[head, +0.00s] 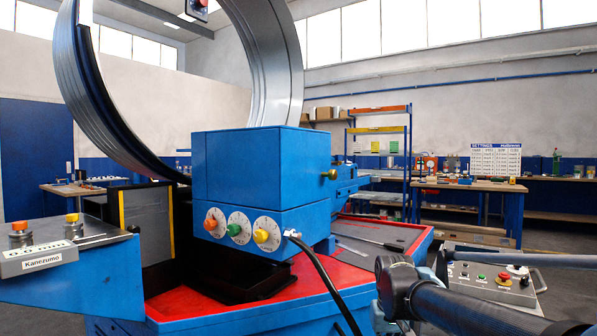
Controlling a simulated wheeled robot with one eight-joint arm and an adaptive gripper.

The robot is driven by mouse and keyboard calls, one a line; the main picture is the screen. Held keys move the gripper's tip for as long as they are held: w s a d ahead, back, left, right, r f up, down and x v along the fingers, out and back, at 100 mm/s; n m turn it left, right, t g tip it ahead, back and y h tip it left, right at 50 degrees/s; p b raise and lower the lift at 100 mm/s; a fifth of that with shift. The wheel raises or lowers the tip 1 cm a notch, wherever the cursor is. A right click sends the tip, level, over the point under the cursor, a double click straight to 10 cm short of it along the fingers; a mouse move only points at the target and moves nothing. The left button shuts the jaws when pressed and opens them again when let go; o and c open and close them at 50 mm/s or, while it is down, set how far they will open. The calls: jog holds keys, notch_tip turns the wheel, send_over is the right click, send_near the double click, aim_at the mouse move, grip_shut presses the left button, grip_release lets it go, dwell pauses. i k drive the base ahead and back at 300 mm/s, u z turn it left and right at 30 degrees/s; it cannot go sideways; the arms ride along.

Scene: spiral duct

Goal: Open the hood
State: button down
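The hood appears to be the blue box-shaped cover (248,166) on the machine's head, in the middle of the head view. It sits down flat on the blue lower housing (262,226), with a thin seam between them, so it looks closed. A brass-coloured knob (329,174) sticks out of its right side. My dark arm shows at the lower right, well apart from the hood. No gripper fingers can be made out, so my gripper is not in view.
A large metal spiral duct ring (95,110) rises behind the hood. Three dials (238,227) face forward below it, and a black cable (322,270) hangs down. A grey button panel (492,281) stands at right. Shelves (380,160) and workbenches (470,193) line the back.

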aim_at(280, 167)
jog(key=k, duration=0.5)
jog(key=u, duration=0.5)
jog(key=i, duration=0.5)
jog(key=z, duration=0.5)
jog(key=k, duration=0.8)
jog(key=u, duration=0.15)
